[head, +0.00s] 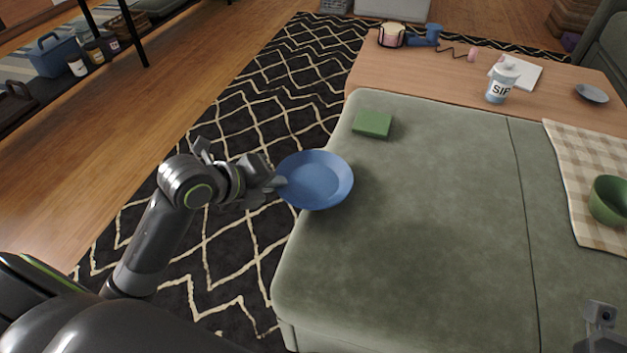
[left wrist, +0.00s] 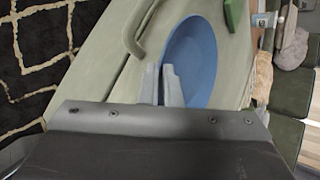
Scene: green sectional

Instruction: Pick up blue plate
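The blue plate (head: 322,178) shows near the left edge of the green sectional seat (head: 420,230), its left part reaching past that edge over the rug. My left gripper (head: 279,183) is at the plate's left rim. In the left wrist view the two fingers (left wrist: 166,86) are close together at the rim of the plate (left wrist: 196,62) and look shut on it. Whether the plate touches the cushion is hard to tell. Part of my right gripper (head: 600,318) shows at the bottom right corner; its fingers are not clear.
A green block (head: 372,124) lies on the seat beyond the plate. A green bowl (head: 608,200) stands on a checked cloth (head: 570,160) at the right. A wooden table (head: 430,75) at the back holds a white-and-blue container (head: 502,82). The middle of the seat is clear.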

